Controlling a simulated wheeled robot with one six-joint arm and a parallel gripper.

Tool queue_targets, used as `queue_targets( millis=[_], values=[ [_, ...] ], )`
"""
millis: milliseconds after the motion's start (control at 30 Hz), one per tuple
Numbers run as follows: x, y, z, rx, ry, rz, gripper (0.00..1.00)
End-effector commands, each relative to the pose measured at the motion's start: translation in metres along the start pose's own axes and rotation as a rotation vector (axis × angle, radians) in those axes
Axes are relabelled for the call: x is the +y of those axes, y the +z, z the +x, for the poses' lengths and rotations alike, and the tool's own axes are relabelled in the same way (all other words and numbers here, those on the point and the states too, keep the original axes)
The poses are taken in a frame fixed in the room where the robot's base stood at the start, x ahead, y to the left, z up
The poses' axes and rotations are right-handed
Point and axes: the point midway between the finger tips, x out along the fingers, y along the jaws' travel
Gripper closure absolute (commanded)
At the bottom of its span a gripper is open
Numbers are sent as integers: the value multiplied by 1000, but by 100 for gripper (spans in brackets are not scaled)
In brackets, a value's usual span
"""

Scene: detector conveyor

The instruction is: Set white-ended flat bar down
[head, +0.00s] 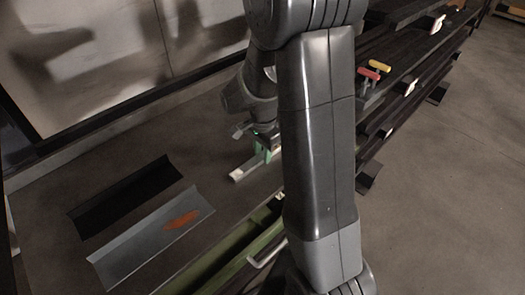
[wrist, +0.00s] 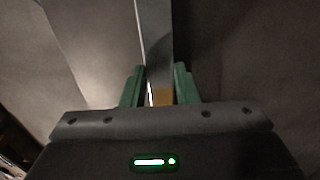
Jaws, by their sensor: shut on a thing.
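The white-ended flat bar (head: 242,173) shows in the head view as a short pale length sticking out to the lower left of my gripper (head: 263,153). In the wrist view the bar (wrist: 157,45) runs away between the green fingers of my gripper (wrist: 160,88), grey with a bright left edge and a tan patch near the fingers. My gripper is shut on the bar. My arm hides the rest of the bar in the head view. I cannot tell whether the bar touches the surface below.
A dark angled strip (head: 125,197) and a grey angled strip (head: 140,245) with an orange patch lie at the left. A green channel (head: 228,258) runs below my gripper. Dark rails (head: 400,75) with a red-topped piece (head: 369,73) and a yellow-topped piece (head: 380,65) stand at right.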

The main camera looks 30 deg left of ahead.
Motion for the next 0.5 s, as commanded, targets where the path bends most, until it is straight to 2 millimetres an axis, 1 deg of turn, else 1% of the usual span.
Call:
queue_targets(
  millis=[100, 133, 200, 233, 500],
  values=[
    [-1, 0, 3, 1, -2, 0, 100],
    [0, 0, 3, 0, 0, 0, 67],
    [0, 0, 3, 0, 0, 0, 53],
    [0, 0, 3, 0, 0, 0, 51],
    [0, 0, 2, 0, 0, 0, 51]
  ],
)
